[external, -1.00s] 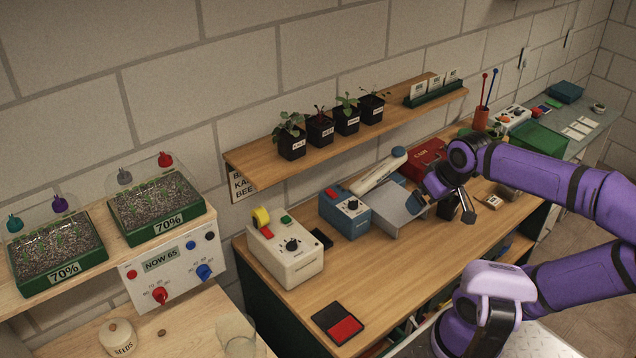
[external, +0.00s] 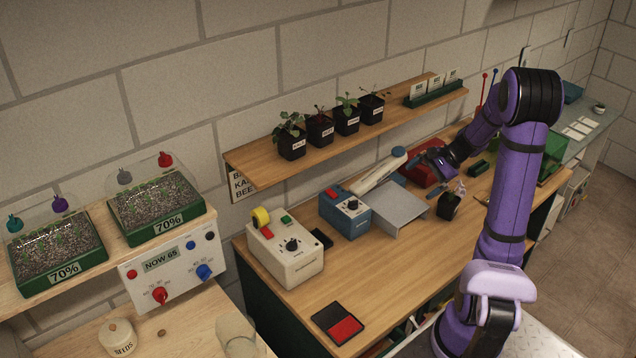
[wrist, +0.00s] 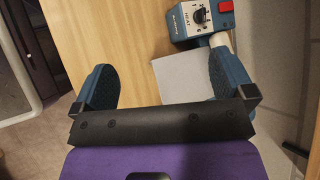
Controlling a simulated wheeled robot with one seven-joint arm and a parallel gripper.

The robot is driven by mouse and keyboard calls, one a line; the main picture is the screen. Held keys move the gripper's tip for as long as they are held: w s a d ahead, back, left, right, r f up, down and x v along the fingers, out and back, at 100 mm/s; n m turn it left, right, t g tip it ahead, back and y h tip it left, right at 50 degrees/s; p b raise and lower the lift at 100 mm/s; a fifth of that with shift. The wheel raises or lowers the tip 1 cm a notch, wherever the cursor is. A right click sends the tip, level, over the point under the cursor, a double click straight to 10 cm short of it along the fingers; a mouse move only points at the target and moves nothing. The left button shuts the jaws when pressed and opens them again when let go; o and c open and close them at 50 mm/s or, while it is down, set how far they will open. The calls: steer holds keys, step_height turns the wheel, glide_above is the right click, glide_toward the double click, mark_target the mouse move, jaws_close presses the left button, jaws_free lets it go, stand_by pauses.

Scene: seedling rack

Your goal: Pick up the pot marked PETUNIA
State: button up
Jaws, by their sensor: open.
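My gripper (external: 428,176) is open and empty over the back of the bench, with its fingers spread; it also shows in the wrist view (wrist: 165,62). A black pot (external: 449,207) with a small pinkish plant stands upright on the bench, just right of and in front of my gripper in the external view. I see no readable label on it. Several black pots (external: 320,132) with white labels stand in a row on the wall shelf; their words are too small to read, so I cannot tell which is PETUNIA. No pot shows in the wrist view.
A blue dial box (external: 345,212) and a grey sloped plate (external: 392,215) stand left of the bench pot. A red box (external: 425,168) is behind my gripper. A cream dial box (external: 286,255) is farther left. The front middle of the bench (external: 385,285) is clear.

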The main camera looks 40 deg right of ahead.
steer(key=d+f+m+t, duration=0.4)
steer(key=d+f+m, duration=0.35)
steer(key=d, duration=0.45)
steer(key=m+t+h, duration=0.4)
steer(key=m, duration=0.4)
glide_toward(455, 201)
steer(key=w, duration=0.1)
steer(key=x, duration=1.1)
steer(key=shift+a+f, duration=0.15)
steer(key=shift+f, duration=0.1)
steer(key=c, duration=1)
steer(key=shift+c, duration=0.2)
